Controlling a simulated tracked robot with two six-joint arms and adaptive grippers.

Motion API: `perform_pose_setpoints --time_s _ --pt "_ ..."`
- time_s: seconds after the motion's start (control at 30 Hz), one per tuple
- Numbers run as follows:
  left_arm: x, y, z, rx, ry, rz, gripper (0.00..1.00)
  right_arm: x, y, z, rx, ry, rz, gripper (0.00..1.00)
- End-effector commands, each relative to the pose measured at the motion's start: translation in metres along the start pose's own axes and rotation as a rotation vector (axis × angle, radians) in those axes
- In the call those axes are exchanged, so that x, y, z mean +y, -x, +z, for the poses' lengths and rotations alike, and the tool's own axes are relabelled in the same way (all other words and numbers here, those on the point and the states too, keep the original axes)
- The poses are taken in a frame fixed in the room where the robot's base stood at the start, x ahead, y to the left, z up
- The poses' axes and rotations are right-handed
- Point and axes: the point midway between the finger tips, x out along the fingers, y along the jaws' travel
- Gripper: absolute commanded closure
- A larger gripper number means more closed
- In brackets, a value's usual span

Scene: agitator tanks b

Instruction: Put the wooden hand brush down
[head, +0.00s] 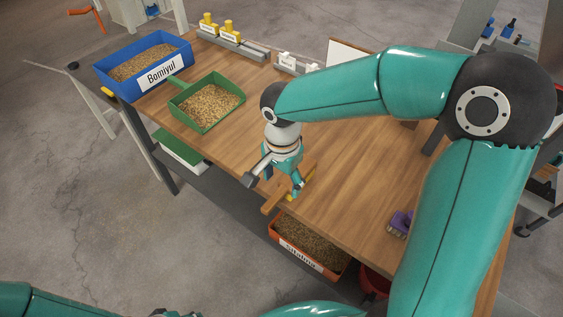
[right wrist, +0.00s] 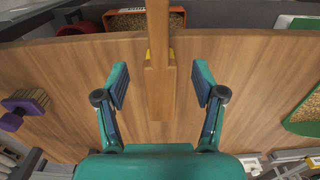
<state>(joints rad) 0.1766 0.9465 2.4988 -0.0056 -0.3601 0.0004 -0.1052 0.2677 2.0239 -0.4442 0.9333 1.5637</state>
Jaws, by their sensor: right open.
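The wooden hand brush (head: 271,205) is at the table's near edge in the head view, its narrow end reaching out past the edge. In the right wrist view the brush (right wrist: 160,92) runs from the top of the picture down between my fingers, with a little yellow at its sides. My right gripper (right wrist: 160,85) is open, with a finger on each side of the brush and a gap to both. In the head view my right gripper (head: 296,186) hides part of the brush. I cannot tell exactly whether the brush rests flat. My left gripper is not in view.
The wooden table (head: 345,185) has free room in its middle. A green scoop of grain (head: 207,103) and the blue "Bomiyul" bin (head: 160,73) stand at the left end. A purple brush (head: 399,223) lies at right. An orange grain bin (head: 310,262) is below the near edge.

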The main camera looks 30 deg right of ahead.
Motion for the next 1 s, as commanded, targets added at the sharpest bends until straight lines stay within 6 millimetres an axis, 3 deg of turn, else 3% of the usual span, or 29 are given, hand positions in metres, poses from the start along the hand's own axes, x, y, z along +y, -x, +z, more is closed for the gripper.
perform_pose_setpoints --time_s 0.2,0.4,1.0 --pt "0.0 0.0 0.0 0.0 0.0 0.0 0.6 -0.001 0.045 0.0 0.001 0.001 -0.006 0.31" --pt "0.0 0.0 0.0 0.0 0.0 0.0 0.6 -0.001 0.067 0.0 0.0 0.001 -0.001 0.31" --pt "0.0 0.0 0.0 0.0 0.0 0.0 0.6 0.0 0.071 0.001 0.0 0.002 0.0 0.31"
